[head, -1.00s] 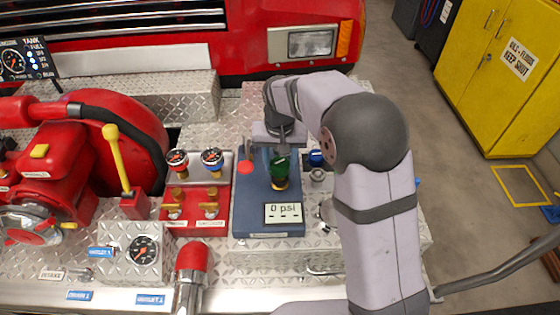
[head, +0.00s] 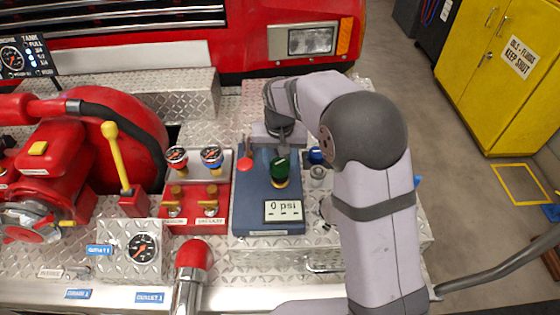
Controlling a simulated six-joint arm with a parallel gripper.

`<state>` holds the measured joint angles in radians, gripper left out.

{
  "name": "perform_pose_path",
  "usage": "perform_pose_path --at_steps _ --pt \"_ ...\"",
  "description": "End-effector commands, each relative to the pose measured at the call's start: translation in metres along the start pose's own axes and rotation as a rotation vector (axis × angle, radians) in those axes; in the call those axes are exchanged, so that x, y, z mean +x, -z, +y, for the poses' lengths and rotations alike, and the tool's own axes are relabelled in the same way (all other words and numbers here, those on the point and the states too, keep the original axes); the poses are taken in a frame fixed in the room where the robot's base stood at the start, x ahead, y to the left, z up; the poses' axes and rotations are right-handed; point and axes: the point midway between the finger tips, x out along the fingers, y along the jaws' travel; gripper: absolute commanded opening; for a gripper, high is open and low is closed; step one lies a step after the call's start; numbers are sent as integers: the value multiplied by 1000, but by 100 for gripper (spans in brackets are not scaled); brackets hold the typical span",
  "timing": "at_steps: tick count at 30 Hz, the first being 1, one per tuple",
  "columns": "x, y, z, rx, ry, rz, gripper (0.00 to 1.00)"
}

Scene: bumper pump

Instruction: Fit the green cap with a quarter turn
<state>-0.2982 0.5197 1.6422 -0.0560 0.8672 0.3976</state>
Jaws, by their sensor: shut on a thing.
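The green cap (head: 280,165) sits at the brass fitting (head: 280,182) on the blue test box (head: 250,205). It looks upright and in line with the fitting. I cannot tell whether it is seated or locked. My gripper (head: 281,151) points down over the box and is shut on the green cap from above. The fingertips are small and partly hidden by the wrist. The box's display (head: 283,211) reads 0 psi.
A blue cap (head: 316,155) stands close right of the green one. A red knob (head: 244,167) is close left. Two gauges (head: 194,158) and brass valves stand further left, beside a yellow lever (head: 116,158).

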Motion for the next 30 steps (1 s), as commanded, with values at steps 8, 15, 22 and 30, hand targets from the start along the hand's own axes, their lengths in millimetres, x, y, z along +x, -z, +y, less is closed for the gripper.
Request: perform_pose_path --at_steps 8,15,22,30 --pt "0 0 0 0 0 1 16" --pt "0 0 0 0 0 1 16" --pt "5 0 0 0 0 0 16" --pt "7 0 0 0 0 1 16"
